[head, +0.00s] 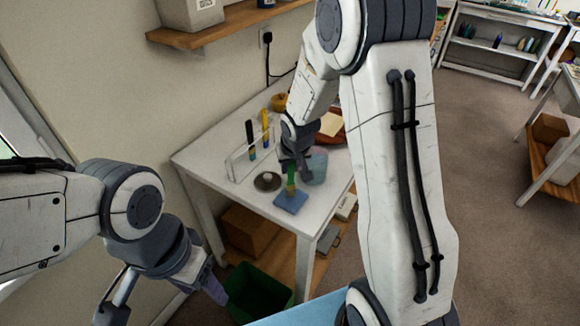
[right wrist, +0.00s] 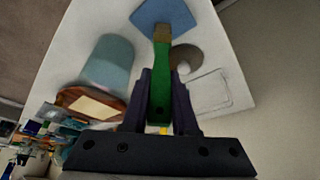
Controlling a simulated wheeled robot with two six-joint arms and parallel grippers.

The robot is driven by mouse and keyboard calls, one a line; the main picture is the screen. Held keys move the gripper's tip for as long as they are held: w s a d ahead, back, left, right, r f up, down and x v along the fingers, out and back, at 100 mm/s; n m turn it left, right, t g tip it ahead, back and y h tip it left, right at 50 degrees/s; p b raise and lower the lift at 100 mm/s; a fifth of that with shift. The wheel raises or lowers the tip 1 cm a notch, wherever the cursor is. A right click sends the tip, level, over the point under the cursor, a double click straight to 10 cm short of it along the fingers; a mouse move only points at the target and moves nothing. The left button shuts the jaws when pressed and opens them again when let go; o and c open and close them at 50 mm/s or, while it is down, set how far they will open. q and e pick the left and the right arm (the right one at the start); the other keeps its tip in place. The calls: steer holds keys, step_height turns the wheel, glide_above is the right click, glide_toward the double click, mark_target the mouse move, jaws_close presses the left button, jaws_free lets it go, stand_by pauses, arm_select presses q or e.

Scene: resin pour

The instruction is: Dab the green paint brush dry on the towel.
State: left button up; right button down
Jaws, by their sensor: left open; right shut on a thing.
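The green paint brush (right wrist: 162,85) is held between the fingers of my right gripper (right wrist: 160,105), which is shut on it. In the head view the green brush (head: 291,178) points down, with its lower end at the blue towel (head: 291,203) on the white table. In the right wrist view the brush's brown tip overlaps the edge of the blue towel (right wrist: 163,12); I cannot tell whether it presses on it. My right gripper (head: 294,165) is partly hidden by its own arm in the head view. My left gripper (head: 212,288) hangs low at the left, empty, away from the table.
A clear rack (head: 238,165) with upright brushes stands at the table's left. A dark round dish (head: 267,181) and a bluish cup (head: 318,166) stand near the towel. A green bin (head: 258,291) is on the floor. A wall shelf (head: 215,32) is above.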

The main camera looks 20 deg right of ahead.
steer(key=shift+f+b, duration=0.45)
stand_by(1.3)
steer(key=shift+r, duration=0.15)
step_height(320, 180, up, 7)
steer(key=p, duration=0.6)
